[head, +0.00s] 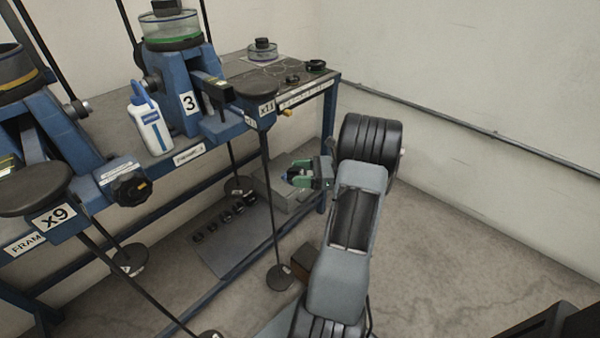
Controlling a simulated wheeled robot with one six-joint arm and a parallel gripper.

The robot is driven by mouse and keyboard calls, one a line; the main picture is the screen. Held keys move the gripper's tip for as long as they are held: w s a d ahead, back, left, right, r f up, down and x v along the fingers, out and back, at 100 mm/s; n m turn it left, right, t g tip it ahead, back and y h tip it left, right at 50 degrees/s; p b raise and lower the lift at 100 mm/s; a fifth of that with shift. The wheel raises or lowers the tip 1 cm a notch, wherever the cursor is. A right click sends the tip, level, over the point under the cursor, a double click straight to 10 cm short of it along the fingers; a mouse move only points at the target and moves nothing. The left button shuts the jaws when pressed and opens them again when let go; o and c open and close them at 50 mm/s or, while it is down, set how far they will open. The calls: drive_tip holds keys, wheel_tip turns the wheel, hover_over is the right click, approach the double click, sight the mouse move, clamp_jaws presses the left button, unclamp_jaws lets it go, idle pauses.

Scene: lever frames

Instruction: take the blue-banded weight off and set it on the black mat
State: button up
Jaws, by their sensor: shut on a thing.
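My gripper (297,173) is right of centre, in front of the bench's right end and below its top. Its green fingers are shut on a small dark thing with blue on it, which looks like the blue-banded weight (290,176); the fingers hide most of it. It is held clear of the hanging rods. A dark mat (228,262) lies low under the bench, with several small black weights (225,220) in a row on it. My gripper is above and to the right of this mat.
Frame 3 (188,103) and frame x9 (55,215) stand on the blue bench. Rods with round dark plates (279,277) hang in front of the mat. A grey box (283,190) is behind my gripper. A white bottle (150,130) stands on the bench.

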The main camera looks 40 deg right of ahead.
drive_tip(key=shift+r, duration=0.1)
idle(0.4)
drive_tip(key=p+v, duration=0.1)
drive_tip(key=v, duration=0.5)
drive_tip(key=shift+s+d+p, duration=0.15)
drive_tip(key=shift+p, duration=0.15)
idle(0.5)
idle(0.7)
